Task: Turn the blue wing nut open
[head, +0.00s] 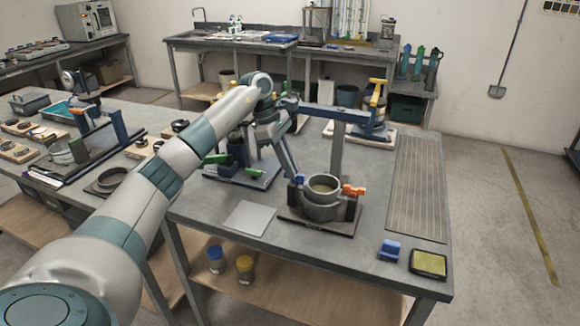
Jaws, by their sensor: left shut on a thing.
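A round grey metal vessel (322,205) sits in a dark frame (320,225) on the near middle of the workbench. The small blue wing nut (299,179) is at the frame's left side, and an orange wing nut (355,190) is at its right side. My left gripper (293,174) reaches down from above and is shut on the blue wing nut. Its fingertips partly cover the nut, so its exact turn is hard to tell. My right gripper is not in view.
A grey post with a horizontal arm (337,115) stands just behind the vessel. A stand with green parts (235,170) is to the left. A flat grey plate (250,217) lies in front. A blue block (390,250) and a yellow-topped tray (428,262) lie front right.

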